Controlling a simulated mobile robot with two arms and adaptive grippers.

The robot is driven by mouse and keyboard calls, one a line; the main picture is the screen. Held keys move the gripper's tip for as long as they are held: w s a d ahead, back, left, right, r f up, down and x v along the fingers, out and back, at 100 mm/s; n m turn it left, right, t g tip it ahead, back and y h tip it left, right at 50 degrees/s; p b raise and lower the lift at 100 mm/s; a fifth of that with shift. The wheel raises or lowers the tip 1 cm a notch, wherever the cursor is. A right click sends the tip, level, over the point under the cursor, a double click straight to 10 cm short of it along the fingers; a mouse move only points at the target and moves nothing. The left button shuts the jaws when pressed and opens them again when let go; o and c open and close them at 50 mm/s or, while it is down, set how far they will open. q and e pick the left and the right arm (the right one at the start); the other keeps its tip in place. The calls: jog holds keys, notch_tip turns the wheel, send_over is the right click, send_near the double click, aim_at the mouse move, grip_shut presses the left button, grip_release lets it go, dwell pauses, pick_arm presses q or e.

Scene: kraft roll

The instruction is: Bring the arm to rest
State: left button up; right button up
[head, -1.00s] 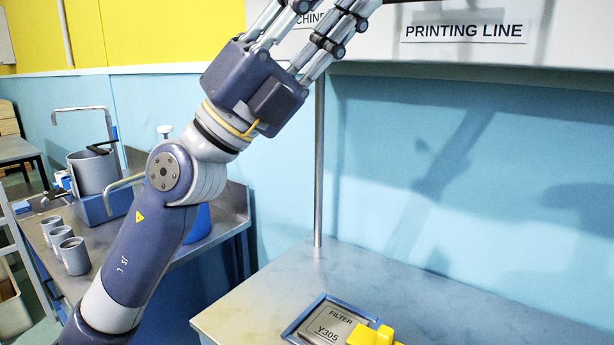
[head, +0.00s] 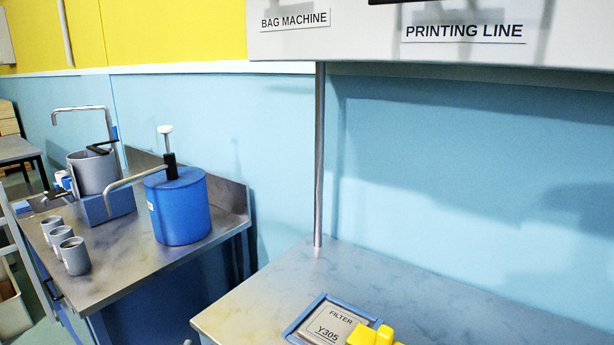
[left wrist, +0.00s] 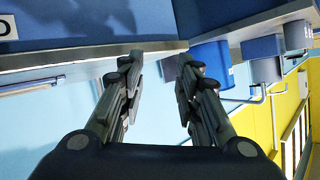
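My left gripper (left wrist: 157,70) shows only in the left wrist view. Its two fingers stand well apart with nothing between them; behind the gap are a pale blue wall and a bench edge. The left arm is out of the head view. My right gripper is in neither view.
A metal table (head: 270,285) at the front holds a blue-framed plate (head: 328,325) marked FILTER Y305 and a yellow object (head: 375,336). A metal post (head: 319,160) rises behind. At left, a bench (head: 130,260) carries a blue pump container (head: 180,212) and grey cups (head: 74,256).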

pick_arm(q)
jog(key=s+f+g+h, duration=0.1)
jog(key=s+f+g, duration=0.4)
jog(key=s+f, duration=0.5)
jog(key=s+f+g+h, duration=0.1)
jog(key=s+f+g, duration=0.45)
jog(key=s, duration=0.85)
notch_tip(320, 180, down, 27)
jog(key=s, duration=0.2)
jog(key=s+a+f+g, duration=0.1)
jog(key=s+a+f, duration=0.1)
jog(key=s+f, duration=1.4)
jog(key=shift+s+a+f+g+y, duration=0.3)
jog(key=shift+s+f+g, duration=0.05)
jog(key=shift+s, duration=0.25)
jog(key=shift+c, duration=0.2)
